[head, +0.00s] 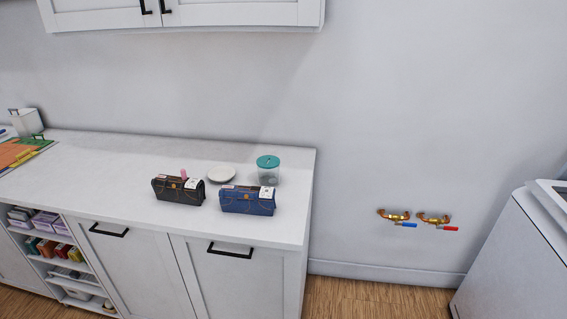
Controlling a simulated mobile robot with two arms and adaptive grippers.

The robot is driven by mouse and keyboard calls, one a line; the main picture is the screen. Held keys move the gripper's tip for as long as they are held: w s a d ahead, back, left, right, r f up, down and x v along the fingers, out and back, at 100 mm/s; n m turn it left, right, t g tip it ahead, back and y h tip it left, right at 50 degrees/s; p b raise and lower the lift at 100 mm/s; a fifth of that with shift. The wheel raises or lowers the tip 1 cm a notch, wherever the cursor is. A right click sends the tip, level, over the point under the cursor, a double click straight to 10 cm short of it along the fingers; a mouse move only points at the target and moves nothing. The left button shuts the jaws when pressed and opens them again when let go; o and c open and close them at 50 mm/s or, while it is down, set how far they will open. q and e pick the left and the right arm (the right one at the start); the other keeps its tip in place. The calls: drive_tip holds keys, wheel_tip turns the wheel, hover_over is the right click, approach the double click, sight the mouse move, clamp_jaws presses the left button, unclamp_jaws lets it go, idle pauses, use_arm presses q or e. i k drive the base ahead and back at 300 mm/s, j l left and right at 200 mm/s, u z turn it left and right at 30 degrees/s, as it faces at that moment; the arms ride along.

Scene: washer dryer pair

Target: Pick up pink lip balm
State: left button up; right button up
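A small pink item (184,174), likely the pink lip balm, stands upright on the white counter. Only its upper part shows, because a black bag (177,190) in front hides the rest. Neither of my grippers is in the head view.
The white counter (120,160) also holds a blue bag (246,201), a white dish (221,174) and a clear jar with a teal lid (268,170). Wall cabinets (190,12) hang above. A white appliance (515,260) stands at the right.

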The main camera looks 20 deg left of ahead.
sight(183, 171)
drive_tip(key=i+j+u, duration=0.15)
drive_tip(key=u, duration=0.35)
drive_tip(key=i+j+u, duration=0.1)
drive_tip(key=u, duration=0.4)
drive_tip(key=i+u, duration=0.2)
drive_tip(key=u, duration=0.3)
